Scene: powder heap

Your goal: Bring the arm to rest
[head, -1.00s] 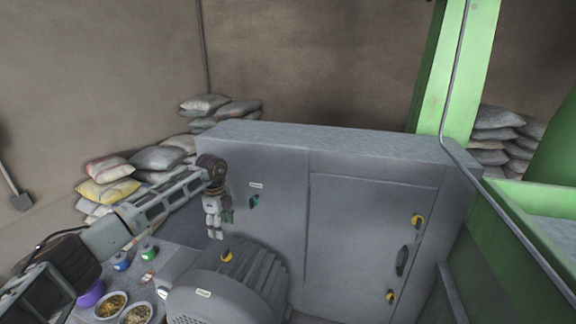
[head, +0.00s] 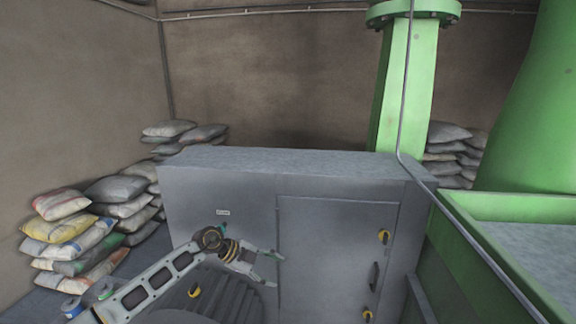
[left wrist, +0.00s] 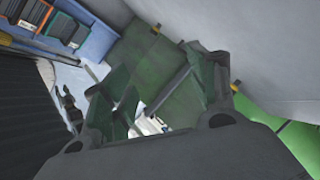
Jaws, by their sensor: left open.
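My left arm (head: 155,283) reaches in from the bottom left in the head view. My left gripper (head: 278,268) is open and empty in front of the grey cabinet (head: 240,200), above the ribbed grey motor (head: 225,295). Its fingers point to the right. In the left wrist view the open fingers (left wrist: 160,95) show large and dark, with nothing between them that I can make out as held. My right gripper is not in view.
A green post (head: 402,95) and a green trough (head: 500,262) stand at the right. Stacked sacks (head: 65,232) lie at the left, with more sacks (head: 450,150) behind the post. A yellow knob (head: 384,236) and a dark handle (head: 374,277) stick out from the cabinet door.

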